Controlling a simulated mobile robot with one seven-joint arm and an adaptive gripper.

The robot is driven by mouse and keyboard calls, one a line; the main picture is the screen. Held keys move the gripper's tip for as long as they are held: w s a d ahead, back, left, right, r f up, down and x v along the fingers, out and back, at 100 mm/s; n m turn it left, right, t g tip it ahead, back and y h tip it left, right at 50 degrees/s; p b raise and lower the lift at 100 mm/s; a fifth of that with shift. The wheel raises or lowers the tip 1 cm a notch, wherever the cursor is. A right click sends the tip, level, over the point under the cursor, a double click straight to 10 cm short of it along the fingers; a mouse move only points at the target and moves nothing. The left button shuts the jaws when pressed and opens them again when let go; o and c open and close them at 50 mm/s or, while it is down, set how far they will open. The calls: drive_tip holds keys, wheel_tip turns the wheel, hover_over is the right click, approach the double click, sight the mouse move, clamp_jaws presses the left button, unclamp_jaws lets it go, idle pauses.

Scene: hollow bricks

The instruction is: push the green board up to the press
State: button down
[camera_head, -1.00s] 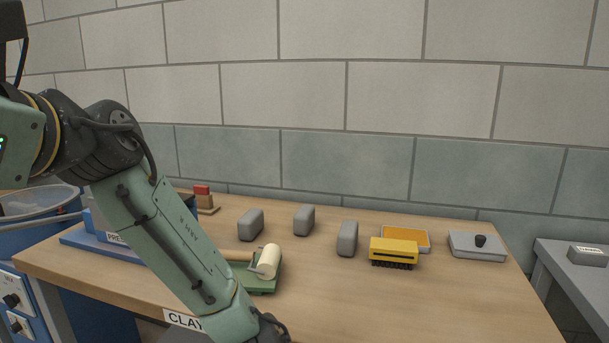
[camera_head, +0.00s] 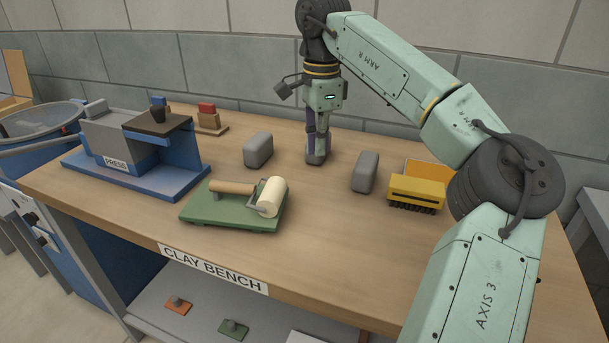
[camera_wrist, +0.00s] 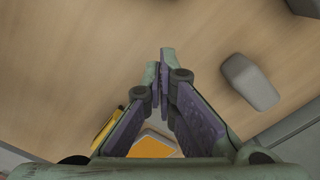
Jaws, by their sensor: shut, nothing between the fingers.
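The green board (camera_head: 235,218) lies flat on the bench, front of centre.
Other grey blocks stand left (camera_head: 258,150) and right (camera_head: 365,172) of the gripper. A yellow brush (camera_head: 418,192) and an orange tray (camera_head: 430,169) are further right. A red-topped tool (camera_head: 208,117) stands behind the press. The bench front right of the board is clear.

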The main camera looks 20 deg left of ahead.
sight(287, 193)
wheel_tip(287, 193, down, 10)
drive_tip(key=shift+f+p, duration=0.1)
drive_tip(key=shift+p, duration=0.75)
drive_tip(key=shift+s+a+r+p, duration=0.25)
drive_tip(key=shift+s+a+p, duration=0.25)
drive_tip(key=shift+s+a, duration=0.5)
drive_tip(key=shift+s+a+f, duration=0.1)
drive_tip(key=shift+s+a, duration=0.15)
drive_tip(key=shift+a, duration=0.3)
drive_tip(key=shift+s+a, duration=0.45)
drive_tip(key=shift+a, duration=0.2)
drive_tip(key=shift+s+a, duration=0.45)
drive_tip(key=shift+a, duration=0.15)
drive_tip(key=shift+d, duration=0.1)
